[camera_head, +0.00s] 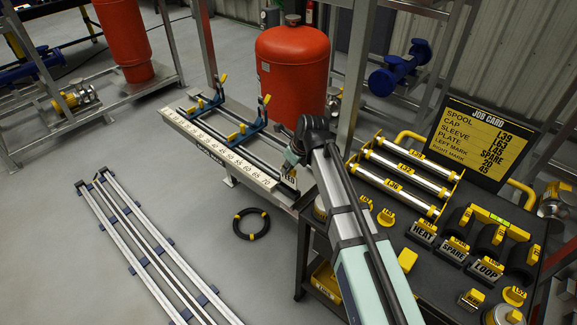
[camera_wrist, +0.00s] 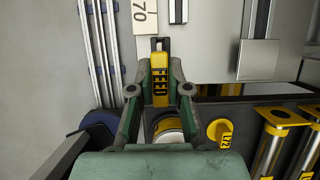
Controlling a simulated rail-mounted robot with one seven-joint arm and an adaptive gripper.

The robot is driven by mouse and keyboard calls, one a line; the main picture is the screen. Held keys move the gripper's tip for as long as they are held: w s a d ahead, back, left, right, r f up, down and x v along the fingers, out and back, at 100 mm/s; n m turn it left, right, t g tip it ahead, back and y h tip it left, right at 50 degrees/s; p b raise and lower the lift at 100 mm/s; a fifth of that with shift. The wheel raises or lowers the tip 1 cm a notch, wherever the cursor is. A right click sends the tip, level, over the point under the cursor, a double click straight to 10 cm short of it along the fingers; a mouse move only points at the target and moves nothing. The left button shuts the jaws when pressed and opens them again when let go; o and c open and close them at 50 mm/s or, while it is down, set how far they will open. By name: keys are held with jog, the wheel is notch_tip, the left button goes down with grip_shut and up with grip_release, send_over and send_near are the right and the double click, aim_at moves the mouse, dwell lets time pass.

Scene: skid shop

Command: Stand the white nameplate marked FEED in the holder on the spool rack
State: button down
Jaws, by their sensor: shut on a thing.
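My gripper (camera_head: 293,157) is beside the near right end of the spool rack (camera_head: 215,145), close to the end of its number strip. It is shut on the FEED nameplate (camera_head: 290,179), whose last letters show white on a dark face. In the wrist view my gripper (camera_wrist: 160,88) has a yellow block with dark markings, the plate's upper part (camera_wrist: 160,72), between its fingers. The holder cannot be made out clearly at the rack's end. I cannot tell whether the plate touches the rack.
The bench at right holds plates HEAT (camera_head: 424,234), SPARE (camera_head: 453,250) and LOOP (camera_head: 486,267), and several silver spools (camera_head: 408,169). A job card (camera_head: 482,143) lists plate SPARE. A red tank (camera_head: 292,75) stands behind the rack. A black ring (camera_head: 251,223) lies on the floor.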

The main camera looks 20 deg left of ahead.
jog(key=shift+f, duration=1.8)
dwell(0.8)
jog(key=c, duration=1)
grip_release()
jog(key=shift+c, duration=0.8)
jog(key=shift+r, duration=0.1)
jog(key=shift+r+p, duration=2.75)
jog(key=shift+r, duration=1.2)
